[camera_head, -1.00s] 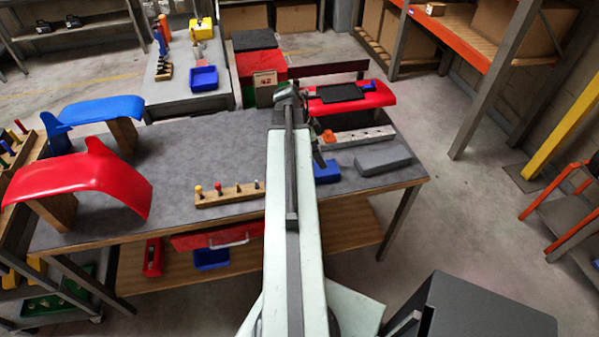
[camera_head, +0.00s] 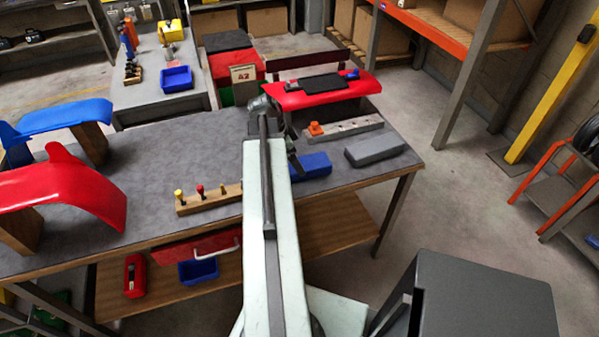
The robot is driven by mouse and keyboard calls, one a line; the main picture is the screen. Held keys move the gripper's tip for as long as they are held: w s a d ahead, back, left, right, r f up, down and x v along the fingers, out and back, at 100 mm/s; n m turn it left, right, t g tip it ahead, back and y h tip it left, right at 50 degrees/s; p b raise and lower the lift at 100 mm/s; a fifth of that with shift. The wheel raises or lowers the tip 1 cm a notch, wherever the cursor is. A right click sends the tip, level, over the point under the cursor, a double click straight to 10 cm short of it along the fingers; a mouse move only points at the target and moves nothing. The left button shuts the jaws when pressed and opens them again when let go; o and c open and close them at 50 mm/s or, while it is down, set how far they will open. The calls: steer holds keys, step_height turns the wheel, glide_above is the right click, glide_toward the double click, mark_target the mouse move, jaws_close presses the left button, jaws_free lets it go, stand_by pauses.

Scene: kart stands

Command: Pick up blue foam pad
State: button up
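A blue block (camera_head: 312,165), which looks like the blue foam pad, lies on the grey workbench (camera_head: 190,150) near its front right edge. Its left end is partly hidden behind my arm. My gripper (camera_head: 297,169) is at the far end of my arm, pointing down by the left part of the blue block. It is dark and small here, and I cannot tell whether its fingers are open or touch the block. A smaller blue item (camera_head: 350,75) rests on the red panel (camera_head: 310,95) at the back of the bench.
A grey block (camera_head: 374,149) lies right of the blue block. Behind are a pale rail (camera_head: 350,127) and an orange piece (camera_head: 315,129). A wooden strip with pegs (camera_head: 208,199) lies left of my arm. Red (camera_head: 70,188) and blue (camera_head: 65,118) curved panels stand at left.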

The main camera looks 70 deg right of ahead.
steer(key=b+x, duration=0.4)
steer(key=x, duration=0.1)
steer(key=shift+s+a, duration=0.1)
steer(key=shift+r, duration=0.15)
steer(key=c, duration=1.4)
steer(key=shift+r+p, duration=0.1)
steer(key=shift+p, duration=0.2)
steer(key=shift+c, duration=0.2)
step_height(320, 180, up, 10)
steer(key=p, duration=1)
